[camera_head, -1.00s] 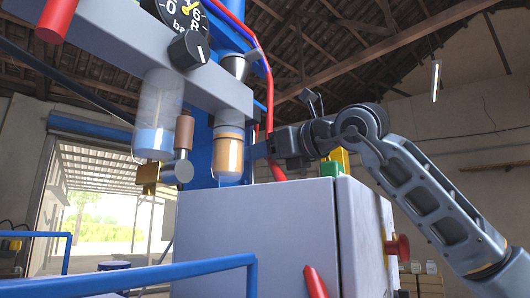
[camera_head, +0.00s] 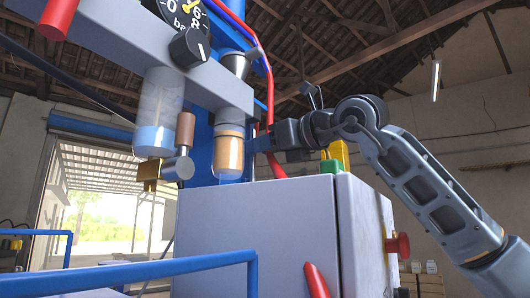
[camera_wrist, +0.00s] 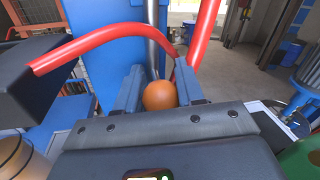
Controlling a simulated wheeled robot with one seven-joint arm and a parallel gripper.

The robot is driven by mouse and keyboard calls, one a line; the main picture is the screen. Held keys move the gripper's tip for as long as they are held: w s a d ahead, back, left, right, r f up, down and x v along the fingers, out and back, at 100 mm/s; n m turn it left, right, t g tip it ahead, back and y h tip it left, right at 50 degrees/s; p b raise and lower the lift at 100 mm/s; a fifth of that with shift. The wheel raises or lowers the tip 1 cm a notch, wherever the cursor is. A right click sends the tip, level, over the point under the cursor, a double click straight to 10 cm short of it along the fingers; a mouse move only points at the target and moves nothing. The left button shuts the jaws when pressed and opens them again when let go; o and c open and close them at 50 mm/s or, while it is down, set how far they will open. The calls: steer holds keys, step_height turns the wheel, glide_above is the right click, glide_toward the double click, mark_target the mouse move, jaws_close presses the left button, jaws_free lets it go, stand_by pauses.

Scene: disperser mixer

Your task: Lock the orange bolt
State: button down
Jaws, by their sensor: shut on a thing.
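The orange bolt (camera_wrist: 160,96) shows as a round orange knob in the wrist view, between the two blue-grey fingers of my gripper (camera_wrist: 160,82). My gripper is shut on it. The bolt's lower part is hidden behind the gripper's body. In the head view my gripper (camera_head: 260,144) reaches left above the grey cabinet, just right of an orange-filled bowl. I cannot make out the bolt in the head view.
The grey cabinet (camera_head: 260,235) stands below my gripper, with a red knob (camera_head: 398,245) on its right side. The orange-filled bowl (camera_head: 229,152) hangs close to my fingers. A red hose (camera_wrist: 110,42) arches over the left finger. A blue rail (camera_head: 130,274) crosses in front.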

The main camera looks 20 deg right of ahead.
steer(key=shift+d+r, duration=0.2)
steer(key=shift+r, duration=1.1)
steer(key=c, duration=0.8)
jaws_free()
steer(key=shift+a, duration=0.1)
steer(key=shift+o, duration=0.2)
steer(key=shift+f, duration=0.1)
steer(key=shift+s+b, duration=0.2)
steer(key=shift+b, duration=0.1)
steer(key=b+v, duration=0.2)
steer(key=v, duration=0.5)
steer(key=shift+s+b, duration=0.15)
steer(key=shift+b, duration=0.15)
